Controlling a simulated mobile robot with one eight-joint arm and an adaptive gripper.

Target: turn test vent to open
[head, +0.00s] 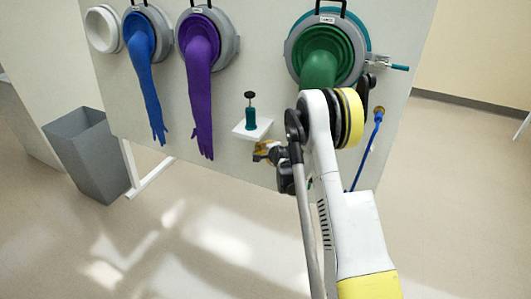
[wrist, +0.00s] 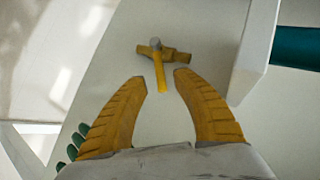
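The test vent looks to be a small brass valve (wrist: 178,56) on the pale panel in the wrist view. It has a grey round hub and a yellow lever (wrist: 160,76) that points toward me. My gripper (wrist: 160,79) is open, its two yellow fingers on either side of the lever's free end. I cannot tell whether they touch it. In the head view my gripper (head: 264,151) is small, below the white shelf, and I cannot make out the vent apart from it.
A white shelf (head: 252,132) with a teal bottle (head: 250,118) is close above my gripper. Blue (head: 149,90), purple (head: 200,95) and green (head: 319,68) gloves hang from panel ports. A grey bin (head: 88,155) stands left. The floor in front is clear.

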